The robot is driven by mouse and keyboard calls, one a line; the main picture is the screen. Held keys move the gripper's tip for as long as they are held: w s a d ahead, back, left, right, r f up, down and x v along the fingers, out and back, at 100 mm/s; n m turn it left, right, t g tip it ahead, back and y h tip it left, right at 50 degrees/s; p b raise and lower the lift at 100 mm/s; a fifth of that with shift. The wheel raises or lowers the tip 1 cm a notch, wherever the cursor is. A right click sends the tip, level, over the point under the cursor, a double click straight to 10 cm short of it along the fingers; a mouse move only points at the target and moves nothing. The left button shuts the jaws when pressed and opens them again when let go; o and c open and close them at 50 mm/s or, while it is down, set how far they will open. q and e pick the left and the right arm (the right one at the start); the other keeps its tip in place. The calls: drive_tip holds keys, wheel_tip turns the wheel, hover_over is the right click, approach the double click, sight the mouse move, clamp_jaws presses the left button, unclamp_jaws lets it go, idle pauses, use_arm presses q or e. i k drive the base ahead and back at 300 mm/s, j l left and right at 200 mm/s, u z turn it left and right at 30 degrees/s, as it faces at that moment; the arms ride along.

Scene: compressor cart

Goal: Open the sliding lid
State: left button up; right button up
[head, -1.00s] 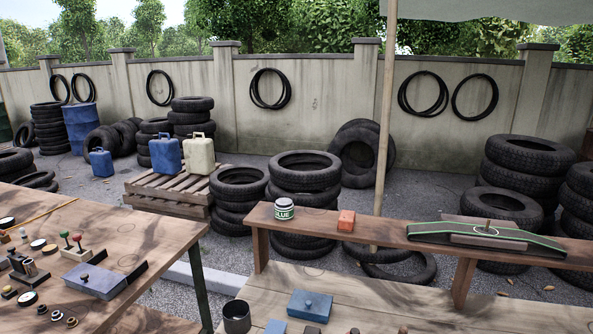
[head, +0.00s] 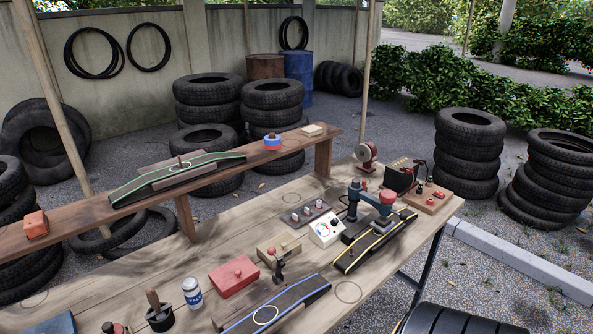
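A red box (head: 234,278) with a small knob on its top lies on the workbench (head: 205,246), left of the middle; its top looks closed. A tan wooden block or box (head: 279,251) with a reddish knob sits to its right. A blue box (head: 60,323) is cut off at the lower left edge. I cannot tell which of these has the sliding lid. Neither of my grippers is in view.
A raised shelf (head: 60,229) crosses the bench's back, holding a green-edged ramp (head: 178,176). A white can (head: 192,293), blue-edged ramp (head: 275,308), gauge box (head: 326,230), yellow-edged ramp (head: 375,242) and press-like tool (head: 372,203) crowd the bench. Tyre stacks (head: 470,153) stand beyond.

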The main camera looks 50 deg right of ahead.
sight(279, 243)
drive_tip(key=z, duration=1.5)
